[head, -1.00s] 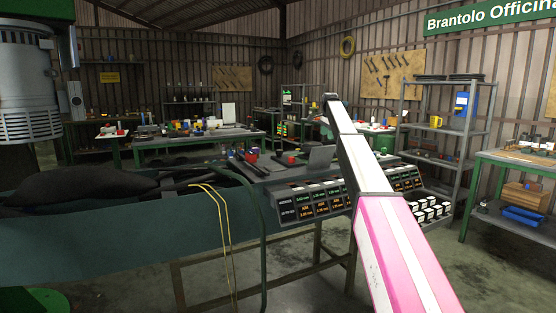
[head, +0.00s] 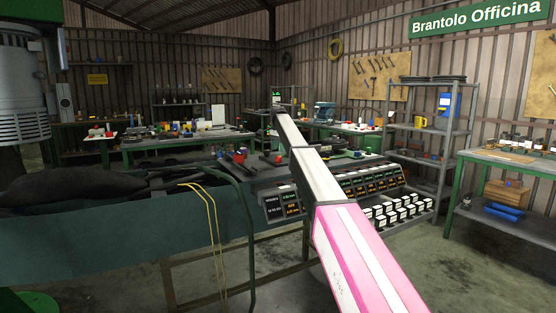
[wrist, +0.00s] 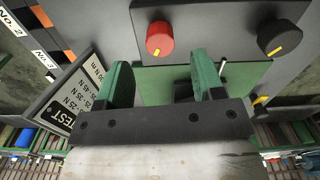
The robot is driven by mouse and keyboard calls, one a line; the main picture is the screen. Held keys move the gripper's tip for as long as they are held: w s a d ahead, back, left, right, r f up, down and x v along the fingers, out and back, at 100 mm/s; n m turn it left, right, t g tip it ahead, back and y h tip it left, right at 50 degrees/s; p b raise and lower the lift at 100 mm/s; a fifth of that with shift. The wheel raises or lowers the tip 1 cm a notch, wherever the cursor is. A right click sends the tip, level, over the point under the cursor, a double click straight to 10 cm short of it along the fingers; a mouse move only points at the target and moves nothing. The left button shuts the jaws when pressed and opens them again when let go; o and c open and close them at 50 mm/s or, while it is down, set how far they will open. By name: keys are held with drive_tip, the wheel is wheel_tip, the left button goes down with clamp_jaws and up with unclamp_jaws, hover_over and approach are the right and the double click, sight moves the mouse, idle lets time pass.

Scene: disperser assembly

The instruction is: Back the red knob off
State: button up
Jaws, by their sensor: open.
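The red knob (wrist: 160,38) sits on a dark panel at the top of the wrist view, with a yellow pointer mark on its face. A black knob (wrist: 279,38) with a yellow mark is on the same panel to its right. My gripper (wrist: 164,78) is open, its two green fingers apart with nothing between them. The fingertips are just below the red knob in the picture and apart from it. In the head view my arm stretches over the bench, and its end is too small and hidden to make out the gripper or the knob.
A sign marked TEST (wrist: 72,98) stands left of my gripper. A green surface lies behind the fingers. In the head view, a rack of white boxes and labelled bins (head: 370,182) is right of my arm, and a grey shelf (head: 428,130) stands further right.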

sight(278, 157)
wheel_tip(278, 157, down, 6)
drive_tip(key=shift+f, duration=0.1)
drive_tip(key=c, duration=0.9)
